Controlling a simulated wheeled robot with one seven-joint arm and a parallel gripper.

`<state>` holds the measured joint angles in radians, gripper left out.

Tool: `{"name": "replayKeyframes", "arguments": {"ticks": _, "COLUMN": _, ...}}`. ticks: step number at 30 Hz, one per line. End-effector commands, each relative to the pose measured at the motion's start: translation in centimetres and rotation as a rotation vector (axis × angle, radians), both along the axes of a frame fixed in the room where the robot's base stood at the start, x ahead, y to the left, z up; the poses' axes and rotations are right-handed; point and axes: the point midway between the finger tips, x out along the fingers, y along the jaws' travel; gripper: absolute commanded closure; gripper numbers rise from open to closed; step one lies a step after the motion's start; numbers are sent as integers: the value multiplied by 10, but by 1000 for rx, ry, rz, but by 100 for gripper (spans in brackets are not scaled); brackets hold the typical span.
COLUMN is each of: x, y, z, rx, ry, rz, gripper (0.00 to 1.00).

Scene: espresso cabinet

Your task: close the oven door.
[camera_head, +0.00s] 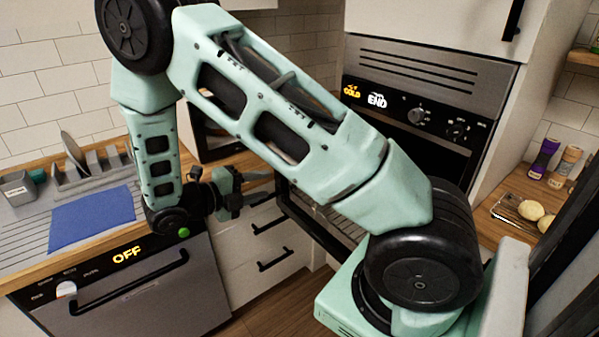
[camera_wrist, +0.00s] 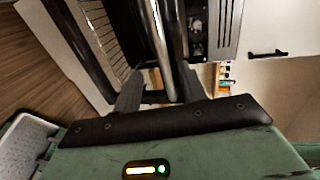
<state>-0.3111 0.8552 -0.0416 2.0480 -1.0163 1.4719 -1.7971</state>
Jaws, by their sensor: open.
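The oven (camera_head: 415,115) is built into a tall cabinet, with its control panel above and its middle hidden behind my arm. Its door (camera_head: 309,222) stands open, a dark-edged panel showing below my arm; how far open is hard to tell. My gripper (camera_head: 243,190) is left of the door edge at about its height. In the wrist view my gripper (camera_wrist: 159,88) is open, fingers apart. A long silver bar (camera_wrist: 156,45), apparently the door handle, runs down to between the fingertips. I cannot tell whether they touch it.
A dishwasher (camera_head: 140,290) reading OFF stands front left, below a counter with a dish rack (camera_head: 85,170) and a blue cloth (camera_head: 92,219). White drawers (camera_head: 245,250) lie below my gripper. Jars (camera_head: 543,158) and a small rack with round food (camera_head: 530,210) sit on the right counter.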

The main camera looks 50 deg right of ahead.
Motion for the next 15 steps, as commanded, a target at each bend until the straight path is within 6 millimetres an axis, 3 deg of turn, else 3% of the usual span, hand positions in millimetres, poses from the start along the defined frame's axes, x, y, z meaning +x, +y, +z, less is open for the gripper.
{"name": "replayKeyframes", "arguments": {"ticks": 15, "x": -27, "y": -103, "z": -17, "rx": 1, "ry": 2, "rz": -7, "gripper": 58}}
